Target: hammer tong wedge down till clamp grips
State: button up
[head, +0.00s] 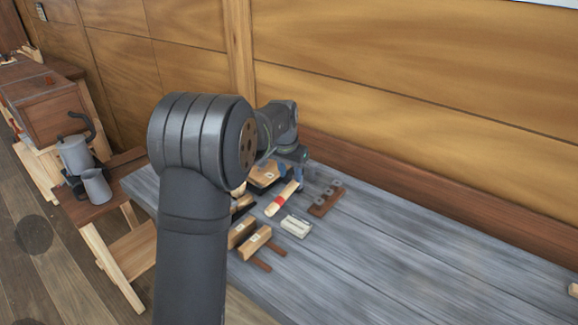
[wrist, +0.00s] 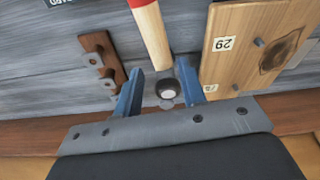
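My gripper (wrist: 160,80) is open in the wrist view, its two blue fingers apart. A small dark round piece with a pale face (wrist: 168,93) shows between them, with gaps on both sides; I cannot tell what it is. A pale wooden handle with a red band (wrist: 152,38) lies just beyond the fingertips; in the head view it (head: 282,199) lies on the bench below my gripper (head: 300,172). I cannot make out a hammer head. A wooden block labelled 29 (wrist: 240,70) with metal pins is at right. I cannot identify the tong or its wedge with certainty.
A brown strip with metal fittings (wrist: 97,62) lies left of the fingers; it also shows in the head view (head: 324,203). A pale box (head: 296,227) and wooden blocks (head: 255,242) crowd the grey bench (head: 400,255). Its right side is mostly clear. A wooden wall stands behind.

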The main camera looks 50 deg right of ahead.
aim_at(292, 183)
jog(key=shift+x, duration=2.85)
grip_shut()
jog(key=shift+r, duration=0.35)
jog(key=shift+r, duration=0.3)
jog(key=shift+r, duration=0.1)
jog(key=shift+d+v, duration=0.25)
jog(key=shift+v, duration=1.05)
jog(key=shift+d+v, duration=0.3)
jog(key=shift+v, duration=1)
jog(key=shift+d+v, duration=0.25)
jog(key=shift+v, duration=1.05)
jog(key=shift+w+r, duration=0.1)
